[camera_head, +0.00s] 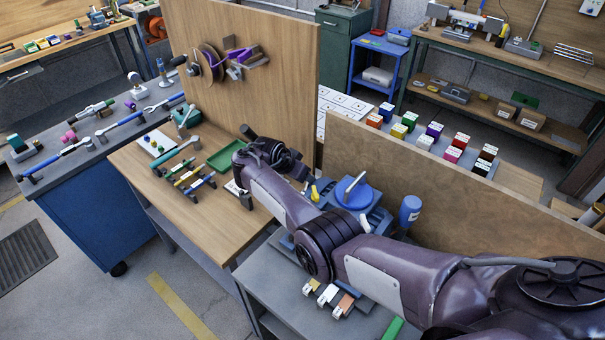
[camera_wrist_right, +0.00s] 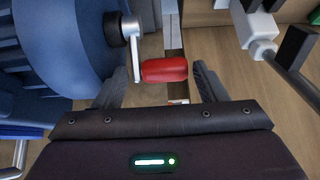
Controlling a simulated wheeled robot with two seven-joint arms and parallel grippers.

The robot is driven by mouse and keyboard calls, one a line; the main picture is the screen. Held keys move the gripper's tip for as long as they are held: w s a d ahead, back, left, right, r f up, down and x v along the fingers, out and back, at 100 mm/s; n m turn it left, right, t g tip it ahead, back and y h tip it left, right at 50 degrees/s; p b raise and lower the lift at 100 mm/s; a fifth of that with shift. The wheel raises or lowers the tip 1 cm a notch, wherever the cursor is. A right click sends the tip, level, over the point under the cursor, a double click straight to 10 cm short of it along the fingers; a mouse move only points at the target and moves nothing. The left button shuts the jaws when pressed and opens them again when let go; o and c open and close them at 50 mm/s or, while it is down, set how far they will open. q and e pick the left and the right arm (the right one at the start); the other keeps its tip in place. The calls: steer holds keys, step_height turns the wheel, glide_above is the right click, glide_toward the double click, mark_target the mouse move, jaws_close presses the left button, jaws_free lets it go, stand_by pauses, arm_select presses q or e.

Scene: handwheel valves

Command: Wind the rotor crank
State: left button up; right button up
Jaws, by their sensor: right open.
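The crank shows in the right wrist view. Its silver arm (camera_wrist_right: 134,42) runs from a dark round hub (camera_wrist_right: 116,28) at a large blue rounded body (camera_wrist_right: 55,45). A red grip (camera_wrist_right: 163,70) sticks out sideways from the arm's end. My right gripper (camera_wrist_right: 160,80) is open, with one dark finger on each side of the red grip and a visible gap to the right finger. In the head view my right arm hides the crank's red grip and most of the gripper. A blue round part (camera_head: 350,194) with a silver bar shows behind the arm. My left gripper is not in view.
A wooden board (camera_head: 440,205) stands behind the arm, and a taller board (camera_head: 250,60) carries a round disc. A blue bottle (camera_head: 410,210) stands close to my arm. Small blocks (camera_head: 328,295) lie at the bench front; a green tray (camera_head: 222,155) lies left.

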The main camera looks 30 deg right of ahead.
steer(key=v, duration=0.5)
steer(key=shift+f, duration=0.1)
